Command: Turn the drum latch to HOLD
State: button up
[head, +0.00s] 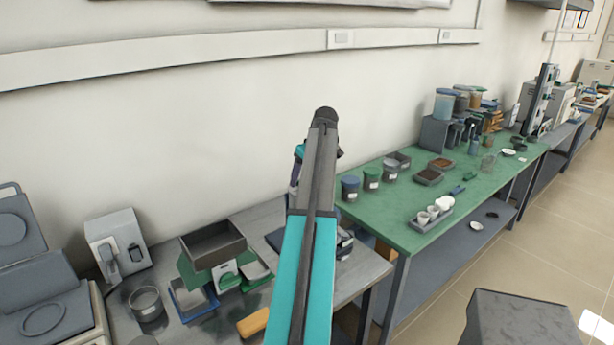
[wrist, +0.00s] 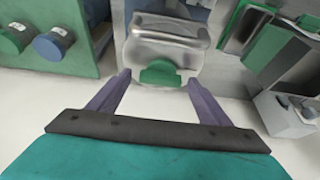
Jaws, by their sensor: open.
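My gripper (wrist: 158,80) shows in the wrist view with its two purple fingers spread apart and nothing between them. Beyond the fingertips is a rounded silver metal body (wrist: 165,50) with a bar across its top. A green tab (wrist: 160,73) sits on its front, lined up between the fingers. I cannot tell for sure whether this is the drum latch, and no HOLD mark is readable. Contact between fingers and metal is not visible. In the head view my arm covers most of that spot, and the gripper is mostly hidden behind it.
In the wrist view, a green surface with blue and green lidded jars (wrist: 52,43) is at left, and green and grey trays (wrist: 275,50) at right. In the head view, a green-topped bench (head: 400,225) with jars stands right of my arm; a grey box (head: 515,315) stands front right.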

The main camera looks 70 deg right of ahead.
jog(key=shift+r, duration=0.15)
jog(key=b+v, duration=0.3)
jog(key=v, duration=1)
jog(key=shift+r, duration=0.25)
jog(key=shift+s, duration=0.15)
dwell(0.4)
